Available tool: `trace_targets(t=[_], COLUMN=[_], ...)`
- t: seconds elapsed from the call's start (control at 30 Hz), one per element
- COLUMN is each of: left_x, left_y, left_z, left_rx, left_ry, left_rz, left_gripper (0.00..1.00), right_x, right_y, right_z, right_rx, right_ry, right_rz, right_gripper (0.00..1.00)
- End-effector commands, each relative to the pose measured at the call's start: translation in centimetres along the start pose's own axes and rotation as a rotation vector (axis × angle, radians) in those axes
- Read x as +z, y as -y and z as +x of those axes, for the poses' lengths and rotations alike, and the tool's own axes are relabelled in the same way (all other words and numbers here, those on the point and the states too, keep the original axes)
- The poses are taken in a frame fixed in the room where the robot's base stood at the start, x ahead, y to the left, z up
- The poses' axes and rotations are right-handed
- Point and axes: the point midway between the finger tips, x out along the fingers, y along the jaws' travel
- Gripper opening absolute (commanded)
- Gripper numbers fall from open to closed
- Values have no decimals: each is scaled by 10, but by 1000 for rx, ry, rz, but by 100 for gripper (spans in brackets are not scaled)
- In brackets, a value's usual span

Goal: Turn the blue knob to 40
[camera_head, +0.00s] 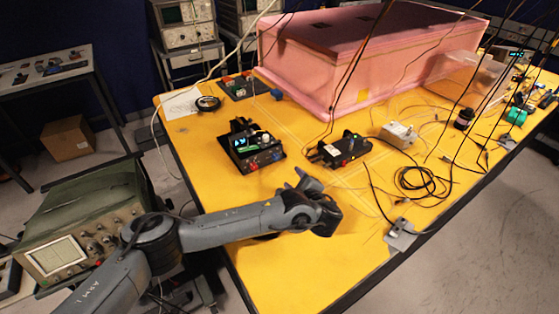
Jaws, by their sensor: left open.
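A black box with a small lit cyan display (240,143) and several coloured knobs (252,150) stands on the yellow table. A blue knob seems to be among its small red and blue controls, but it is too small to make out clearly. Its setting cannot be read. My left gripper (318,193) is at the end of the grey arm, over the table in front and to the right of this box. It is open and apart from the box, with nothing seen between its fingers. My right gripper is not in view.
A second black box (340,149) stands right of the display box, with cables nearby. A pink foam enclosure (335,65) fills the back. Loose black cables (418,180) and a small grey metal piece (400,234) lie to the right. The yellow table (290,265) is bare in front.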

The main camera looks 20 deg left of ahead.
Motion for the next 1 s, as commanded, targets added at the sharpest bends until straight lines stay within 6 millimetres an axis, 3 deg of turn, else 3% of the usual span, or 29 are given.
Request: trace_targets(t=[0.17,0.3,0.47,1.0], left_x=[15,24,24,25], left_y=[-3,-2,0,4], left_z=[-1,5,20,98], left_rx=[-48,-63,-63,-62], left_ry=[-2,16,20,18], left_rz=[18,60,58,56], left_gripper=[51,51,51,51], right_x=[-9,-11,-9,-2], right_y=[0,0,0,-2], right_z=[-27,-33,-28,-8], right_rx=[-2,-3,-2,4], right_ry=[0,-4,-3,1], right_rz=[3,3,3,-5], right_gripper=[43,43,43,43])
